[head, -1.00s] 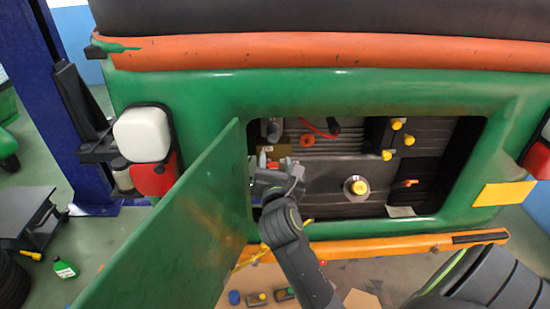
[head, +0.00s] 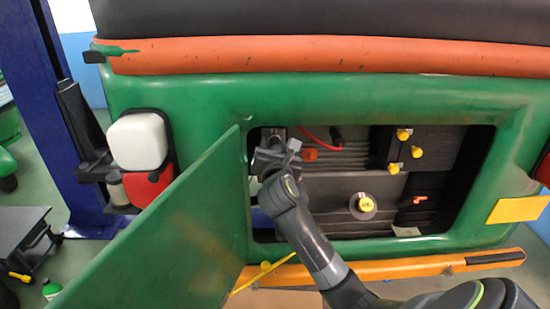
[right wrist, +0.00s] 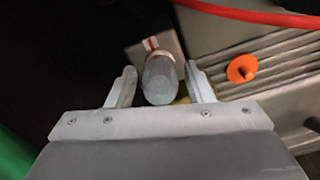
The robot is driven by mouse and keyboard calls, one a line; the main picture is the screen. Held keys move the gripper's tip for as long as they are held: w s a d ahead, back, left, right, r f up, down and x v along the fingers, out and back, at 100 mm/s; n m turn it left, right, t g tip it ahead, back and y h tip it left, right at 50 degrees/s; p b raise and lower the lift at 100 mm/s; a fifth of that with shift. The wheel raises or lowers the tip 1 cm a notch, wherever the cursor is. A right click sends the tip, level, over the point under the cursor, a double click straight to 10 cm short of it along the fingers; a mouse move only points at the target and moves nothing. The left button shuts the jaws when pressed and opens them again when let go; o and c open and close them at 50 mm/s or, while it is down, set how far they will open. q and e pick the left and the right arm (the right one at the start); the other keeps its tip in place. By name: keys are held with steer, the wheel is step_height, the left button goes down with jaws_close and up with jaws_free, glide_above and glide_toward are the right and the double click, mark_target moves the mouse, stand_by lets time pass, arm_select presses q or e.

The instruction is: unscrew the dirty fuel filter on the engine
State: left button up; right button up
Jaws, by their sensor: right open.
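The fuel filter (right wrist: 160,82) is a dull grey, rounded cylinder in the right wrist view, seen end-on. In the head view my gripper mostly covers it at the upper left of the engine opening. My right gripper (head: 277,150) is inside the opening. In the right wrist view its two fingers stand apart on either side of the filter, with narrow gaps. A pale block with a red mark (right wrist: 152,46) sits behind the filter. My left gripper is not in view.
The open green door (head: 160,235) stands left of my right arm. A red hose (head: 318,138) and an orange cap (head: 309,155) are right of the gripper. Yellow caps (head: 403,134) and a yellow filler cap (head: 365,204) lie farther right. The orange bumper (head: 440,264) runs below.

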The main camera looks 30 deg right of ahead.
steer(key=m+b, duration=0.2)
steer(key=b, duration=0.1)
steer(key=shift+s+a+f+m, duration=0.1)
steer(key=shift+f+m, duration=0.3)
steer(key=shift+r+m, duration=0.4)
steer(key=shift+m, duration=0.1)
steer(key=m+p, duration=0.1)
steer(key=m, duration=0.6)
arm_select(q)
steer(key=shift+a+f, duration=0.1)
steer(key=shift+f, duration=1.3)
arm_select(e)
steer(key=shift+f+m, duration=0.1)
steer(key=shift+m, duration=1.8)
steer(key=shift+c, duration=0.5)
